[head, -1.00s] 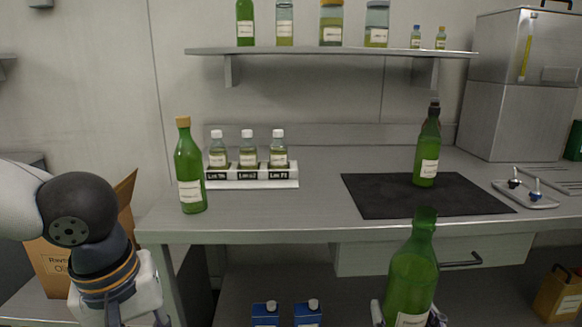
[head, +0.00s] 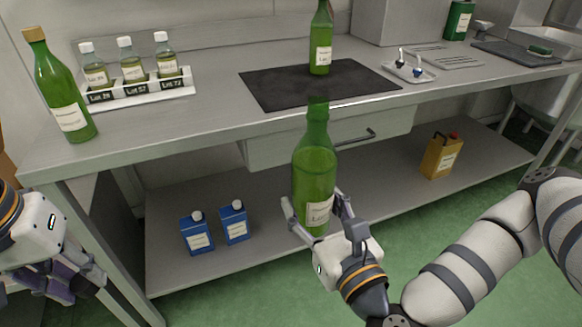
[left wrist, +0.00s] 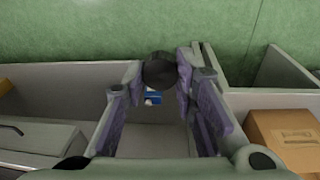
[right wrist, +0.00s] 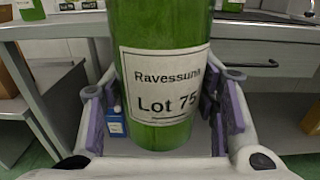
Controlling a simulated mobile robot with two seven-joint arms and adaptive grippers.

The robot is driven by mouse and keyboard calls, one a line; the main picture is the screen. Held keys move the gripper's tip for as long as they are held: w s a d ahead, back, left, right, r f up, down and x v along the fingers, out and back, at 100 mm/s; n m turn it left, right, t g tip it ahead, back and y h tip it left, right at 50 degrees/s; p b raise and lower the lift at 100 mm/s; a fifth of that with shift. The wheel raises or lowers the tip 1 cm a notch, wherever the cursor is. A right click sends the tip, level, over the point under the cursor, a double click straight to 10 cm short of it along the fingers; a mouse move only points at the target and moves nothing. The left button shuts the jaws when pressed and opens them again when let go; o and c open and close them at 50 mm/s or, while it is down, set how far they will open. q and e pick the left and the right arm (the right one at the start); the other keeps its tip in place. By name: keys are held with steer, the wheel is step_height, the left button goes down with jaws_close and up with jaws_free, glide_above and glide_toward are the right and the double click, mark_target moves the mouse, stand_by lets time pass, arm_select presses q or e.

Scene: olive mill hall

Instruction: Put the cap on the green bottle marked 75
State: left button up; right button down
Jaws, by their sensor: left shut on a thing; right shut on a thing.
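My right gripper (head: 315,222) is shut on the green bottle marked 75 (right wrist: 163,75) and holds it upright in front of the bench. The label reading "Lot 75" faces the right wrist camera. In the head view this bottle (head: 314,175) shows a bare neck with no cap on it. My left gripper (head: 75,282) is at the lower left of the head view, well apart from the bottle. In the left wrist view it is shut on a round black cap (left wrist: 160,71) between its fingertips.
On the bench (head: 190,124) stand a cork-topped green bottle (head: 65,100), a white rack (head: 133,98) with three vials, a black mat (head: 270,92) bearing another green bottle (head: 320,45), and a small tray (head: 418,76). Blue containers (head: 197,235) and a yellow can (head: 442,157) sit on the lower shelf.

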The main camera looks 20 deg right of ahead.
steer(key=s+a+f+n+g+y, duration=0.1)
steer(key=a+n+g+y, duration=0.3)
steer(key=a+n+y, duration=0.3)
steer(key=a+y, duration=0.3)
steer(key=a, duration=0.2)
steer(key=shift+s+f+y, duration=0.2)
steer(key=shift+s+y, duration=0.1)
steer(key=shift+s, duration=0.05)
arm_select(q)
steer(key=shift+r, duration=0.1)
steer(key=w+d+r+n, duration=0.2)
steer(key=w+d+r, duration=0.2)
steer(key=r, duration=0.2)
steer(key=w+d+r+n, duration=0.2)
steer(key=w+d+r, duration=0.15)
steer(key=r, duration=0.25)
steer(key=s+d+r+n, duration=0.1)
steer(key=s+d+r, duration=0.1)
steer(key=d+r, duration=0.3)
steer(key=s+d+r+g+y, duration=0.1)
steer(key=s+d+r, duration=0.2)
steer(key=d+r, duration=0.3)
steer(key=d, duration=0.4)
steer(key=shift+s+r+n, duration=0.3)
steer(key=shift+s+n, duration=0.05)
steer(key=shift+n, duration=0.05)
steer(key=shift+f, duration=2.05)
